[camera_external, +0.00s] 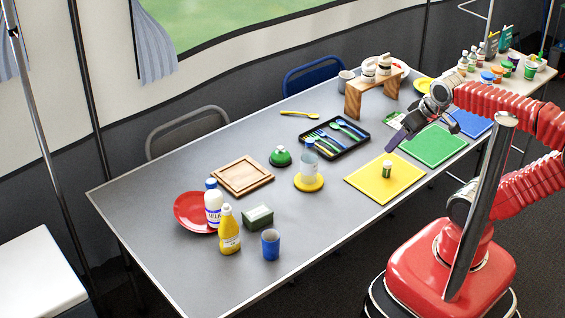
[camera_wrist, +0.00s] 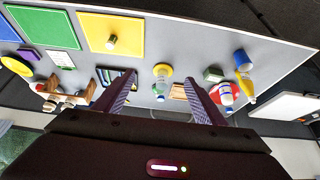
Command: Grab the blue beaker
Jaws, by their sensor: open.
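A blue beaker (camera_external: 271,244), a small open cup, stands upright near the front left edge of the grey table. In the wrist view, which is upside down, the blue beaker (camera_wrist: 242,61) shows at the upper right, beyond the right finger. My gripper (camera_external: 420,132) is raised over the right part of the table, far from the beaker. In the wrist view its fingers (camera_wrist: 160,80) are apart with nothing held between them.
A yellow bottle (camera_external: 229,231), a milk bottle (camera_external: 213,205) and a dark green box (camera_external: 258,217) stand close to the beaker. A clear container (camera_external: 308,158) stands on a yellow disc. A small jar (camera_external: 387,169) stands on a yellow mat (camera_external: 362,178). Right of the beaker is bare table.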

